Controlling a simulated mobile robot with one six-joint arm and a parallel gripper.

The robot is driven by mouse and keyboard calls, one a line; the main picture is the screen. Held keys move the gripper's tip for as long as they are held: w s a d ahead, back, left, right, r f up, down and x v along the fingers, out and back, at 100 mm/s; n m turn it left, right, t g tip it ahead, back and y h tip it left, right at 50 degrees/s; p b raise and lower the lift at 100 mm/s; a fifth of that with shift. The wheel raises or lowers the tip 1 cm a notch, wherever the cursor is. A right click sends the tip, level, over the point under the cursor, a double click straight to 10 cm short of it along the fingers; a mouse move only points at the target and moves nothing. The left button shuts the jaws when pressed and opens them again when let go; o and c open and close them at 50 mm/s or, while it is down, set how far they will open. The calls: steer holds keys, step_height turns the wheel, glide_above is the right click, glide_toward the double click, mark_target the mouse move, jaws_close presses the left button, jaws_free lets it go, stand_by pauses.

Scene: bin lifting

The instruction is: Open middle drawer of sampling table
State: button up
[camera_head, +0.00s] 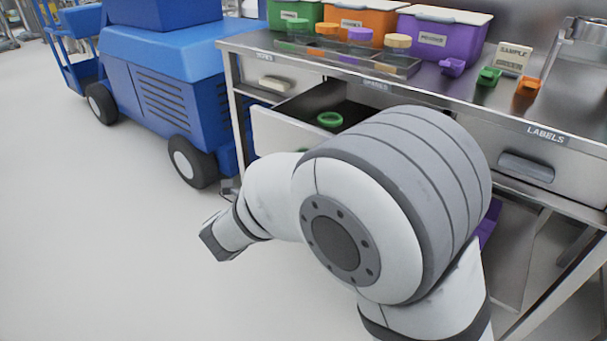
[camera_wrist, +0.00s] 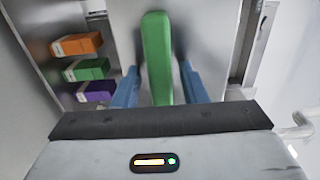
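The sampling table's middle drawer (camera_head: 283,131) is pulled well out in the head view, and its inside shows with a green ring (camera_head: 330,119) in it. In the wrist view a long green bar handle (camera_wrist: 157,60) stands upright in the picture against a pale grey front. My gripper's blue fingers (camera_wrist: 158,87) are on both sides of this handle, with a narrow gap showing at each side, so they look open around it. In the head view my arm hides the right part of the drawer, and the fingertips cannot be seen there.
Orange (camera_wrist: 76,45), green (camera_wrist: 86,69) and purple (camera_wrist: 95,91) boxes sit at the left of the wrist view. The labels drawer (camera_head: 530,165) is shut. Bins and jars stand on the tabletop (camera_head: 440,85). A blue vehicle (camera_head: 165,85) is close at left. Open floor lies in front.

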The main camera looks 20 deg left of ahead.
steer(key=shift+o, duration=0.3)
steer(key=p+v, duration=0.2)
steer(key=v, duration=0.5)
steer(key=shift+s, duration=0.4)
